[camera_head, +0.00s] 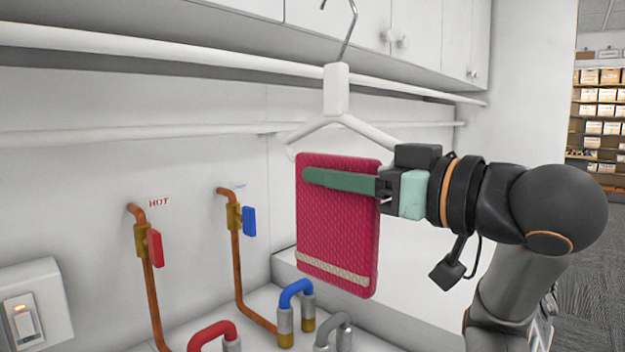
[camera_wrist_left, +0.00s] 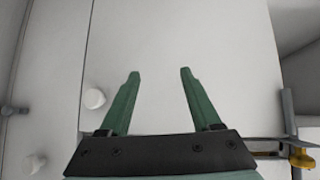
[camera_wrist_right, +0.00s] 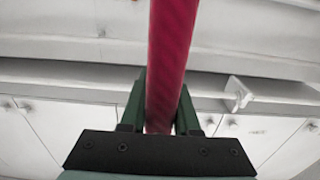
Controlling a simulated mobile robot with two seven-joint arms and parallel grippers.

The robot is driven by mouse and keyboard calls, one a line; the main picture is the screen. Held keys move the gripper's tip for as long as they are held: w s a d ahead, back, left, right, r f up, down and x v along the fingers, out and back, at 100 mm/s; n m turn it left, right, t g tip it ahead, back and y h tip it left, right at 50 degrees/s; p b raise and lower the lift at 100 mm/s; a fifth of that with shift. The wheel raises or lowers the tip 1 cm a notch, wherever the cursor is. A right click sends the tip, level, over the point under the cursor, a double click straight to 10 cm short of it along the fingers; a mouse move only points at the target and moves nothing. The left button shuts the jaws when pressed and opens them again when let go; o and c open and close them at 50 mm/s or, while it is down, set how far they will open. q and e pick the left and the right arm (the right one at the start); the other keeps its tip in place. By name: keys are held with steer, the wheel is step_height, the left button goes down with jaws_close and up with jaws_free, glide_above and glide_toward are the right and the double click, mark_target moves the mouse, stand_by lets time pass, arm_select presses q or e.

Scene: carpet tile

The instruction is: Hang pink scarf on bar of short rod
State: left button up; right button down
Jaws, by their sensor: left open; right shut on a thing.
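The pink scarf (camera_head: 338,232), a folded panel with a pale stripe near its bottom, hangs upright in the head view. My right gripper (camera_head: 340,181) is shut on its upper part from the right. In the right wrist view the scarf (camera_wrist_right: 172,60) shows edge-on between the fingers. A white hanger (camera_head: 336,92) with a metal hook shows above the scarf; its lower part is hidden, and I cannot tell whether they touch. Two white rods run behind, an upper one (camera_head: 180,58) and a lower one (camera_head: 150,134); which is the short rod is unclear. My left gripper (camera_wrist_left: 157,72) is open and empty.
White cabinets (camera_head: 400,35) overhang the rods. Copper pipes with a red valve handle (camera_head: 155,248) and a blue one (camera_head: 249,221) stand on the left. A switch box (camera_head: 38,305) is at lower left. A cabinet knob (camera_wrist_left: 93,98) shows near my left gripper.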

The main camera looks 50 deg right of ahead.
arm_select(q)
steer(key=d+f+b, duration=0.1)
steer(key=b, duration=0.1)
steer(key=w+d+f+b, duration=0.1)
steer(key=f+b, duration=0.1)
steer(key=b, duration=0.1)
steer(key=shift+w+m, duration=0.15)
steer(key=shift+m, duration=0.15)
arm_select(e)
steer(key=s+a, duration=0.1)
steer(key=s, duration=1.4)
steer(key=shift+s+a, duration=0.4)
arm_select(q)
steer(key=shift+s+a, duration=0.15)
steer(key=shift+s, duration=0.1)
